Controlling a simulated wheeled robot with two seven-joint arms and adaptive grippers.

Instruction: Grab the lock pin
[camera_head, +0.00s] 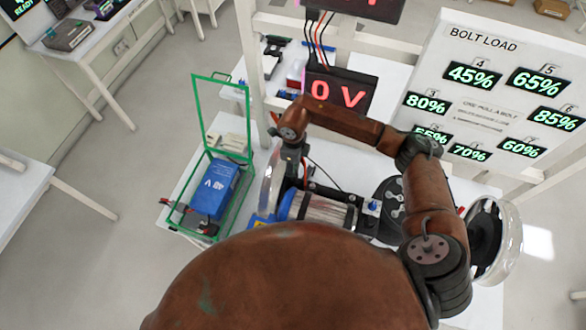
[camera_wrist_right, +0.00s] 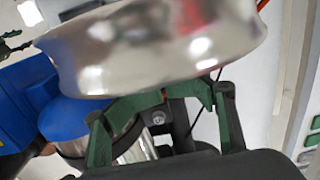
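I cannot clearly pick out the lock pin in either view. My right gripper (camera_head: 291,165) is over the rig, beside the clear-rimmed wheel (camera_head: 271,185) at the left end of the silver cylinder (camera_head: 325,211). In the right wrist view, the green fingers of my right gripper (camera_wrist_right: 178,93) lean inward below a shiny silver rim (camera_wrist_right: 150,55). A dark block with a hole (camera_wrist_right: 180,116) sits behind and between the fingers. The rim crowds the fingertips, so I cannot tell whether they grip anything. My left gripper is not in view.
A green open-frame box (camera_head: 207,151) with a blue battery (camera_head: 214,188) stands left of the rig. A red-digit voltage display (camera_head: 339,92) and a white bolt load board (camera_head: 488,48) rise behind. A second clear wheel (camera_head: 509,240) is at the right.

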